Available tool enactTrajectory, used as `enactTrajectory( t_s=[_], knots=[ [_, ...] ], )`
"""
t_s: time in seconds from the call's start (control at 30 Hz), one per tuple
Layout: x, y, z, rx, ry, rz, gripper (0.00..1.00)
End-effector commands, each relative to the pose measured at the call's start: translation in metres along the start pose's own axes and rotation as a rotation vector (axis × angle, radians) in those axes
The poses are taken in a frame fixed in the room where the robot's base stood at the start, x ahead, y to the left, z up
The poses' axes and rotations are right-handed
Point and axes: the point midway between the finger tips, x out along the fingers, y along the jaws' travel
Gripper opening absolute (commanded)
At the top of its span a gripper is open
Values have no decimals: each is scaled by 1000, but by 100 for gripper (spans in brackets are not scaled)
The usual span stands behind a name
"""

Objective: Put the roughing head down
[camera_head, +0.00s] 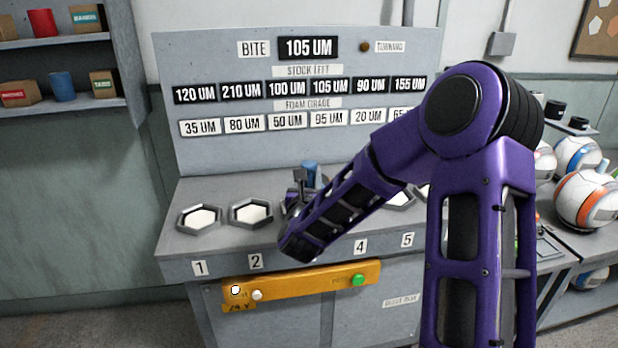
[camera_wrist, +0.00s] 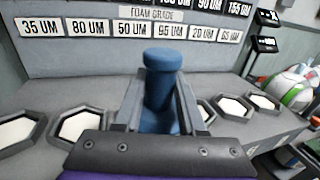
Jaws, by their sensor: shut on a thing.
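The roughing head, a blue piece with a round knob on top and a wider lower part, shows in the wrist view (camera_wrist: 163,62) and as a small blue top in the head view (camera_head: 310,170). My gripper (camera_wrist: 159,100) is shut on it, with a grey finger on each side. In the head view my gripper (camera_head: 302,186) is over the grey bench between the hexagonal nests labelled 2 and 4. My arm covers the nest there and its label. The bottom of the roughing head is hidden, so I cannot tell whether it touches the bench.
White-filled hexagonal nests (camera_head: 251,213) line the grey bench (camera_head: 178,240). A panel behind reads BITE 105 UM (camera_head: 309,47), with rows of stock and foam grade figures. A yellow strip (camera_head: 310,282) with a green button (camera_head: 358,280) runs along the front. Balls (camera_head: 585,199) sit at right.

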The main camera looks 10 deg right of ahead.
Motion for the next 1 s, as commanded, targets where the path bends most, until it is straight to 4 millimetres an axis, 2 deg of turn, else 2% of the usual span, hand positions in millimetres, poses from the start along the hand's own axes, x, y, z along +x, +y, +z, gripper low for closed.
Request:
enactTrajectory(
  t_s=[0.1,0.6,0.8,1.0],
  knots=[
    [0,0,3,1,-7,0,0],
    [-67,-20,-124,4,2,196,0],
    [-89,-26,-163,4,0,261,0],
    [-89,-26,-164,6,3,260,0]
  ],
)
